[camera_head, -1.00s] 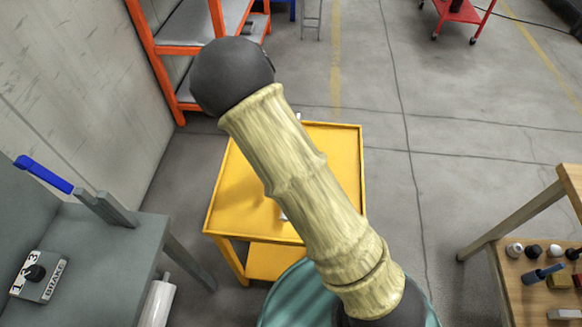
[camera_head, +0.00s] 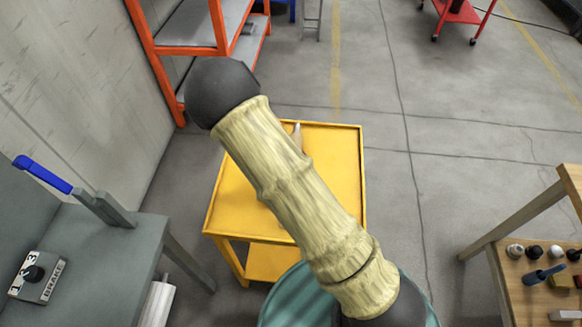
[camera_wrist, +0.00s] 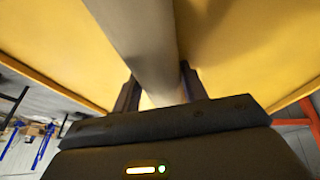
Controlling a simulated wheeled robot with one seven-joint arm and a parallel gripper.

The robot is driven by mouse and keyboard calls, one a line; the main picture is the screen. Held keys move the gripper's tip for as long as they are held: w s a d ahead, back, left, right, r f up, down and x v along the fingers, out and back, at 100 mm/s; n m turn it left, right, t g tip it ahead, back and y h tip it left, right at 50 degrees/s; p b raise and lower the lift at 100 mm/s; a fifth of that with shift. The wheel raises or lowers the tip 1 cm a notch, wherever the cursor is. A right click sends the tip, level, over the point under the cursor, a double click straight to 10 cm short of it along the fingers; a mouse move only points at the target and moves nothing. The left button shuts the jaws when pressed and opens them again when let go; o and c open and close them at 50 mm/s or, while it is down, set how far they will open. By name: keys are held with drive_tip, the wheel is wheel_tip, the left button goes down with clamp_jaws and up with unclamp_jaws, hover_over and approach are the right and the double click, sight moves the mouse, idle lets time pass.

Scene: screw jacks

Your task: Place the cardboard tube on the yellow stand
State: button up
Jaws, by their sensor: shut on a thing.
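The yellow stand (camera_head: 340,175) is a two-level cart with a raised rim, below my arm in the head view. Its yellow surface (camera_wrist: 245,45) fills much of the wrist view. My gripper (camera_wrist: 160,90) is shut on the cardboard tube (camera_wrist: 140,35), a long grey-beige cylinder between the two fingers. A small pale tip, probably the tube (camera_head: 297,136), shows beside my arm over the stand's far part. My arm hides the gripper and most of the tube in the head view. I cannot tell whether the tube touches the stand.
A grey bench with a blue-handled lever (camera_head: 42,174) is at the left. An orange shelf (camera_head: 222,30) stands behind, left of the stand. A wooden table with small items (camera_head: 543,274) is at the right. A teal drum-like thing (camera_head: 290,300) is in front. The floor right of the stand is clear.

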drive_tip(key=o, duration=1.4)
drive_tip(key=shift+r, duration=0.1)
drive_tip(key=shift+s+a+r, duration=0.1)
drive_tip(key=shift+a+r, duration=0.05)
drive_tip(key=shift+r, duration=0.05)
drive_tip(key=p+v, duration=0.1)
drive_tip(key=v, duration=1)
drive_tip(key=shift+s+r, duration=0.15)
drive_tip(key=shift+r, duration=0.1)
